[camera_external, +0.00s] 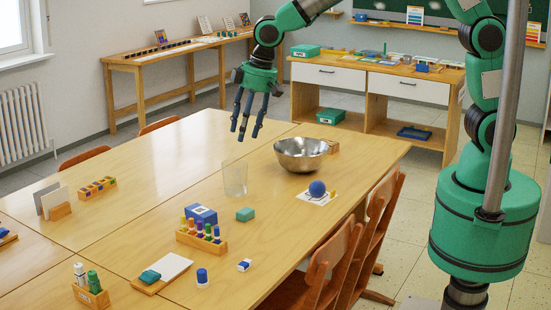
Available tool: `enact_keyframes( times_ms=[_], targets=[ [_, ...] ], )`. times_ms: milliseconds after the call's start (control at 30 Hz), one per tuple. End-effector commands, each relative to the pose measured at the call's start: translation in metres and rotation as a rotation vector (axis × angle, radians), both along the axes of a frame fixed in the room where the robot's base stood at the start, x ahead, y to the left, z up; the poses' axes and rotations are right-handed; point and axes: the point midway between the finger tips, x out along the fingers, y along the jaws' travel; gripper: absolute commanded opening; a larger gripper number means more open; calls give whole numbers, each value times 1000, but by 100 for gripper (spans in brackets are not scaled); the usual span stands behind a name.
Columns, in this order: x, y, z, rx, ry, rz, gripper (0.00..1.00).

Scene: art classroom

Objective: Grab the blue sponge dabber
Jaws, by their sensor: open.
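My gripper (245,128) hangs above the far part of the wooden table, fingers pointing down, open and empty.
Chairs (330,258) line the right edge.

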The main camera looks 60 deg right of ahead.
Motion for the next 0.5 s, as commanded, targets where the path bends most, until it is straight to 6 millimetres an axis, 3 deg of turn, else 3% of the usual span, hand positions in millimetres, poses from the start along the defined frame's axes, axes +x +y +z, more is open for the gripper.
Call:
enact_keyframes(
  times_ms=[267, 500],
  targets=[
    [12, 85, -82, -22, 38, 76, 45],
    [8, 152, -158, -41, 65, 138, 45]
  ],
)
